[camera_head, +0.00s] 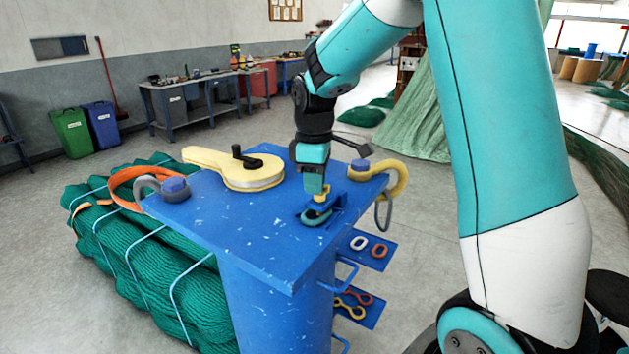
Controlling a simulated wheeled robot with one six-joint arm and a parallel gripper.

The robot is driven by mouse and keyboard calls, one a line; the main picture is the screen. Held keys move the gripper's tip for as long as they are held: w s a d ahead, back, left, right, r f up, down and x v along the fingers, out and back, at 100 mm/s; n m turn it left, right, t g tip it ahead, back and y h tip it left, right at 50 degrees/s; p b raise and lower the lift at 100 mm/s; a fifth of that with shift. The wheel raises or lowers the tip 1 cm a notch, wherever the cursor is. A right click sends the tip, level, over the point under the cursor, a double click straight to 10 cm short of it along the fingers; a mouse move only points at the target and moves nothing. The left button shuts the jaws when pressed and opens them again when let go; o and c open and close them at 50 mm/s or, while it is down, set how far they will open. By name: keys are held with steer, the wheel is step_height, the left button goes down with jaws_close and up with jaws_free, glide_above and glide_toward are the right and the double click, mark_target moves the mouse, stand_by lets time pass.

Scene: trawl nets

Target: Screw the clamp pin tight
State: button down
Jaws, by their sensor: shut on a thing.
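My gripper (314,188) points straight down over the right part of the blue table top (240,218). It is shut on the small yellow clamp pin (320,198), whose lower part shows just under the fingers. Below it, a teal shackle-like clamp (316,217) sits at a blue bracket (335,207) on the table. The fingers hide the top of the pin. I cannot tell how deep the pin sits in the clamp.
A yellow pulley block (240,168) with a black handle lies behind left. Blue posts hold a grey shackle (147,188) at left and a yellow hook (392,178) at right. Small side shelves (366,262) carry links. Green netting (150,270) lies left of the table.

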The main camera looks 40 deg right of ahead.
steer(key=m, duration=0.4)
steer(key=shift+w+d+r+m, duration=0.15)
steer(key=shift+w+d+m, duration=0.1)
steer(key=shift+m, duration=0.15)
steer(key=m, duration=0.5)
steer(key=shift+d, duration=0.25)
steer(key=m, duration=0.5)
steer(key=shift+s+d+m, duration=0.1)
steer(key=shift+d+m, duration=0.1)
steer(key=shift+m, duration=0.2)
steer(key=m, duration=0.5)
steer(key=shift+s+d, duration=0.2)
steer(key=m, duration=0.5)
steer(key=shift+s, duration=0.2)
steer(key=m, duration=0.5)
steer(key=shift+s, duration=0.2)
steer(key=m, duration=0.5)
steer(key=shift+s+a, duration=0.15)
steer(key=shift+s, duration=0.05)
steer(key=m, duration=0.4)
steer(key=shift+s+a+m, duration=0.1)
steer(key=shift+a+m, duration=0.1)
steer(key=shift+m, duration=0.1)
